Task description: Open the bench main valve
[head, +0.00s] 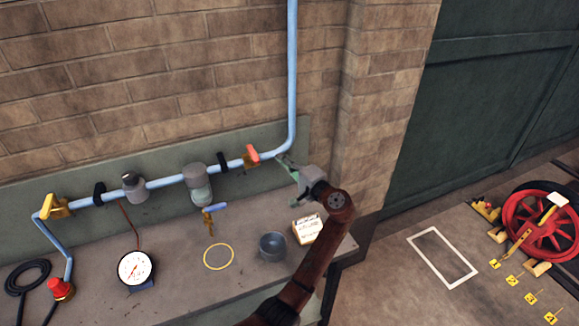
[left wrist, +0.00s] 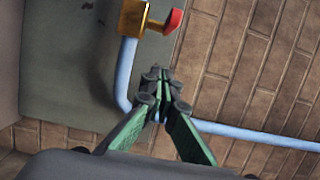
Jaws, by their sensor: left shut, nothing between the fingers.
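A brass valve with a red handle (head: 252,154) sits on the blue pipe (head: 160,182) along the wall behind the bench; I take it for the main valve. It also shows at the top of the left wrist view, as a brass body (left wrist: 133,18) with a red handle (left wrist: 173,20). My left gripper (head: 281,159) is just to the right of the valve in the head view, close to the pipe's upward bend. Its green fingers (left wrist: 158,82) are shut and empty, apart from the handle in the left wrist view. My right gripper is not in view.
The bench (head: 190,290) carries a pressure gauge (head: 136,268), a grey cup (head: 272,246), a paper card (head: 307,229) and a yellow ring (head: 219,257). A yellow-handled valve (head: 55,207) is at the pipe's left end. A red wheel (head: 540,228) stands on the floor at right.

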